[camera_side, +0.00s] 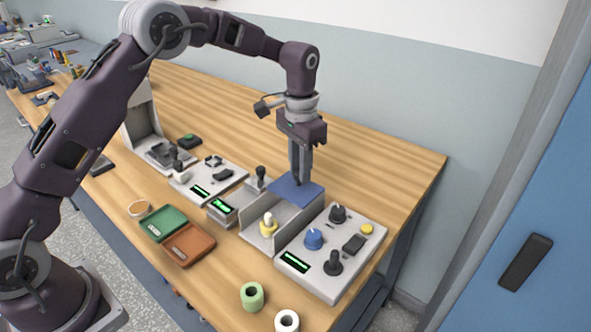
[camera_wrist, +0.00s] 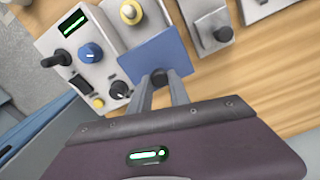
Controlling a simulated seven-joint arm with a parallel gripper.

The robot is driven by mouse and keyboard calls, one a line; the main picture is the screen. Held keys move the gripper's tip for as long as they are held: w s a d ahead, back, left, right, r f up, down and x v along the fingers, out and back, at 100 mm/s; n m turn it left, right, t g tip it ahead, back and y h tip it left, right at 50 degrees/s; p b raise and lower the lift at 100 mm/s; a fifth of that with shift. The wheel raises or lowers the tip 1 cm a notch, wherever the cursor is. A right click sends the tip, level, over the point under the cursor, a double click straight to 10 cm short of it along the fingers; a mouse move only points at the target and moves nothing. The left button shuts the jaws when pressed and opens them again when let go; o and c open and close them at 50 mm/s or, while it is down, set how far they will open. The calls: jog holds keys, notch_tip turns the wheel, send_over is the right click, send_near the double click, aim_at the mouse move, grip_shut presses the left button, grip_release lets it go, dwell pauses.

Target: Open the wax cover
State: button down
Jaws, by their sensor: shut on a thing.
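The wax cover is a flat blue plate (camera_side: 290,192) at the far end of a grey open-topped box (camera_side: 252,218). In the wrist view the blue plate (camera_wrist: 150,52) lies just beyond my fingers, with a dark knob (camera_wrist: 184,77) at its near edge. My gripper (camera_side: 298,181) points down at the plate from above. Its fingertips (camera_wrist: 165,80) are shut on the knob, which they partly hide. The front of the box is uncovered and shows a yellow and white piece (camera_side: 268,224) inside. That piece also shows in the wrist view (camera_wrist: 131,12).
A control panel (camera_side: 330,280) with knobs and a green display stands right of the box. More grey units (camera_side: 205,180) stand on the left. Green (camera_side: 163,222) and brown (camera_side: 188,243) trays and spools (camera_side: 252,295) lie in front. The table behind the plate is clear.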

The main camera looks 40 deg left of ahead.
jog(key=c, duration=1.2)
grip_release()
notch_tip(320, 180, up, 8)
jog(key=shift+s+f, duration=0.1)
jog(key=shift+f, duration=0.15)
notch_tip(320, 180, up, 6)
jog(key=t, duration=0.1)
send_over(284, 193)
jog(key=s+a+r+n+t, duration=0.1)
jog(key=s+r, duration=0.2)
jog(key=s, duration=0.2)
jog(key=s+r+t, duration=0.1)
jog(key=s+r, duration=0.2)
jog(key=s, duration=0.3)
jog(key=s+a+f+n+t, duration=0.1)
jog(key=s+f, duration=0.3)
jog(key=s, duration=1.5)
jog(key=shift+f+n+t, duration=0.2)
jog(key=shift+n+t, duration=0.3)
jog(key=shift+t, duration=0.3)
